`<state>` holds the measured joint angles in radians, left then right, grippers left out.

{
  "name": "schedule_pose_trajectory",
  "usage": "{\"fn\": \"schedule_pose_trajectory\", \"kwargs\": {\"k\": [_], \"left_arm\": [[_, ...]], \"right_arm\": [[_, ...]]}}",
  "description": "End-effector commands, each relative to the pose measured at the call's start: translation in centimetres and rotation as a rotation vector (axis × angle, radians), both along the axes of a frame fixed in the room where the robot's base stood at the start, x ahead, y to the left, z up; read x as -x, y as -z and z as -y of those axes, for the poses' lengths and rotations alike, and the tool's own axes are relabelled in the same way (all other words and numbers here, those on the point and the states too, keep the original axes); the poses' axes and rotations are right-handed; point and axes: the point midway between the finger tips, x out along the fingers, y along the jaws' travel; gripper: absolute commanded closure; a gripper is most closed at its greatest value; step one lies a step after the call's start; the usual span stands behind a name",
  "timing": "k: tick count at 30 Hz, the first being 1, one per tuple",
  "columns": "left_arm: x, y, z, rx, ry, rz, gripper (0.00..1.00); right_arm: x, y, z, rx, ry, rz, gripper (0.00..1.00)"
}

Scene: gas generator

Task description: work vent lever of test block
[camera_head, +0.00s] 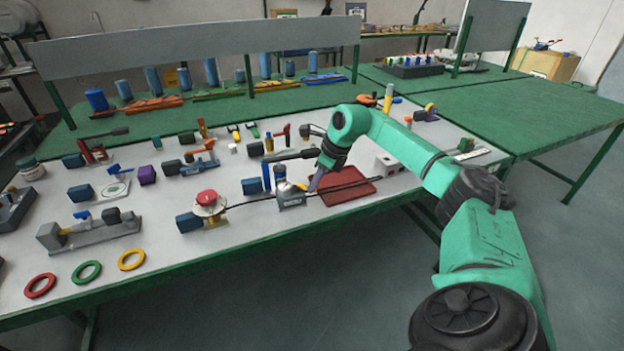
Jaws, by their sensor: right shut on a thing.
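A small silver-grey block (291,196), which looks like the test block, stands on the pale table top near its front edge, with a black cable or hose beside it. My right gripper (311,187) reaches down from the right and touches or nearly touches the block's right side. Its jaws are shut on a small part there, apparently the vent lever. The lever is too small and too covered by the fingers to tell its angle. My left gripper is not in view.
A red tray (343,193) lies just right of the block. Red, green and yellow rings (87,272) lie at the front left. Many small fittings crowd the table behind.

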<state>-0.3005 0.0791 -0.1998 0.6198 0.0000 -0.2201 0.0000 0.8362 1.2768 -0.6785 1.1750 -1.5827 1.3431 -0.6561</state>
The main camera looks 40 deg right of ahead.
Motion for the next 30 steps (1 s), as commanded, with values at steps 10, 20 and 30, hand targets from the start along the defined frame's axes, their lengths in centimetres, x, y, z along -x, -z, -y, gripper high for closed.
{"fn": "schedule_pose_trajectory", "kwargs": {"k": [10,20,30], "left_arm": [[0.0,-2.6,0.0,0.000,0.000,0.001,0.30],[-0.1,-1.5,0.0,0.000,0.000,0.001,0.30],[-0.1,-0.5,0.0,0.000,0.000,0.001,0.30]], "right_arm": [[-1.0,-0.4,1.2,-0.004,-0.324,0.004,1.00],[-1.9,0.0,1.9,-0.001,-0.573,0.005,1.00],[-2.3,0.0,2.1,0.001,-0.680,0.004,1.00]]}}
